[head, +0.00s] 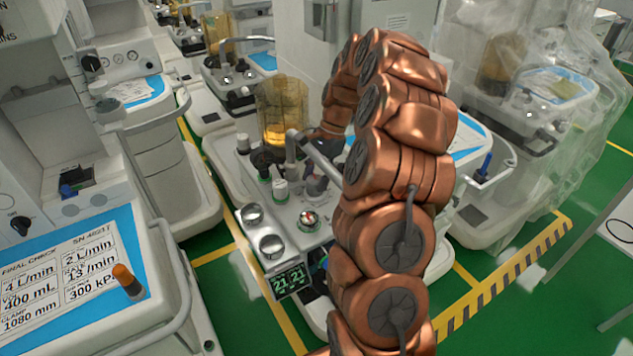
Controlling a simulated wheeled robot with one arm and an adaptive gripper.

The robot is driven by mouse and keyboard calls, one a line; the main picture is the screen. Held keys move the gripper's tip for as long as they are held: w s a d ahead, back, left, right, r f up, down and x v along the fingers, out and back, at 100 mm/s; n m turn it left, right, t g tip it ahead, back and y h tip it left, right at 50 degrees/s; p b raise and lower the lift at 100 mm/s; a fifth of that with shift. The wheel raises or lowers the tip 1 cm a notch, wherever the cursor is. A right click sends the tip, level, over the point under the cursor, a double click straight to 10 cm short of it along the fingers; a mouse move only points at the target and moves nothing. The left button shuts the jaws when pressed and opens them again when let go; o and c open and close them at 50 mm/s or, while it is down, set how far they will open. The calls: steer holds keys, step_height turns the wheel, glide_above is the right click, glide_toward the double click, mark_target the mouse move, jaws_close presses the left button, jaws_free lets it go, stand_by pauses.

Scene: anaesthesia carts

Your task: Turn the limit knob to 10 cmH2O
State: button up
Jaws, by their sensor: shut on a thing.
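My copper arm arches over the machine in the head view, and its far end comes down behind a pale metal tube (318,160). The dark part below it looks like my gripper (315,184), small and partly hidden by the tube and my arm. It is shut low over the machine's top panel (285,215), where the limit knob appears to be between its fingers. The knob's scale and pointer cannot be read here.
A canister with yellow filling (281,115) stands behind the panel. A white post with a green ring (280,188), a round gauge (309,220), silver domes (271,246) and a display (290,281) are close by. A cart with a blue sheet (70,275) stands at left.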

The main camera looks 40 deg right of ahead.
steer(key=shift+n+g+b, duration=0.5)
steer(key=shift+n, duration=0.7)
steer(key=o, duration=1.1)
steer(key=shift+o, duration=0.2)
steer(key=v, duration=0.7)
steer(key=shift+r, duration=0.3)
steer(key=shift+w, duration=0.15)
